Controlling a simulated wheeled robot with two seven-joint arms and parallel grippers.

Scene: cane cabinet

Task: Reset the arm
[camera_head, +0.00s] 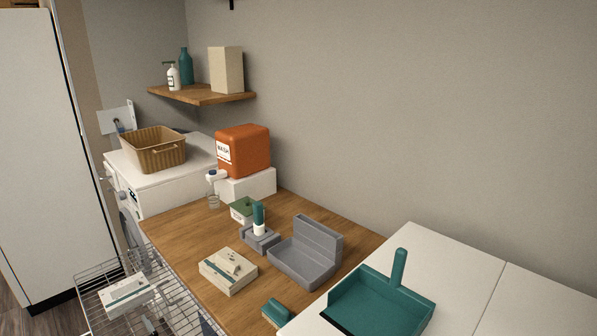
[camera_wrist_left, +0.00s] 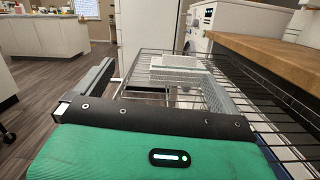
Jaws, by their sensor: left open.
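My left gripper shows in the left wrist view (camera_wrist_left: 160,82), with its two grey fingers spread apart and nothing between them. Its green body and black bar fill the lower part of that view. The gripper is near a wire basket (camera_wrist_left: 150,56), which lies beyond and below the fingers. The basket also shows at the lower left of the head view (camera_head: 88,296), with a white box (camera_head: 128,293) at it. I cannot make out the left gripper clearly in the head view. My right gripper is in neither view.
A wooden counter (camera_head: 190,232) holds a grey organizer (camera_head: 305,262), a cream box (camera_head: 228,270) and a green-topped bottle (camera_head: 259,219). A teal dustpan (camera_head: 375,302) lies on the white surface at right. A wicker basket (camera_head: 155,152) and orange container (camera_head: 245,150) stand behind.

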